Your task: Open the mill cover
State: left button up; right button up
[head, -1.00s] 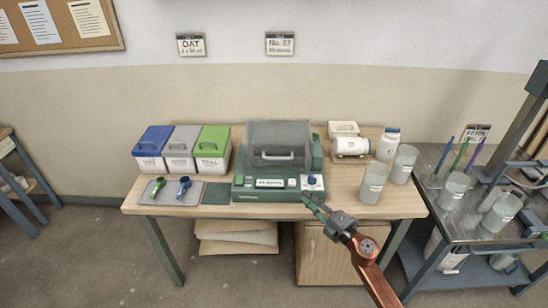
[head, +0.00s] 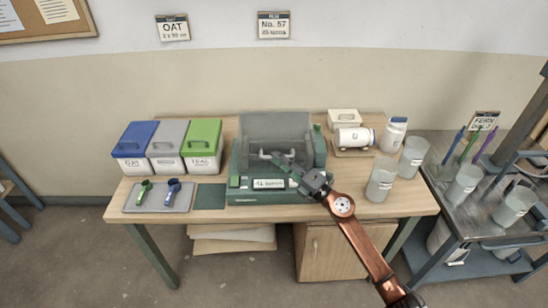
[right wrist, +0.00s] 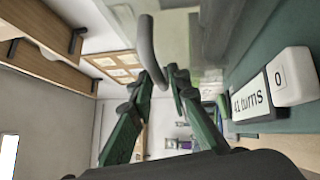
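The mill (head: 236,180) is a green machine in the middle of the wooden table. Its see-through grey cover (head: 275,128) is down, with a pale bar handle (head: 264,155) on the front. My right gripper (head: 288,164) reaches over the mill's front panel to the handle. In the right wrist view, the green fingertips (right wrist: 166,78) are apart, and the curved grey handle (right wrist: 145,42) rises at the gap between them. I cannot tell whether they touch it. My left gripper is not in view.
Blue, grey and green lidded bins (head: 203,140) stand left of the mill, behind a tray (head: 150,205) with two scoops. White jars and clear beakers (head: 381,180) stand to the right. A metal cart (head: 445,210) holds more beakers. A "41 turns" label (right wrist: 250,98) is near the gripper.

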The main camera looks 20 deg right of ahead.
jog(key=shift+x, duration=1)
grip_shut()
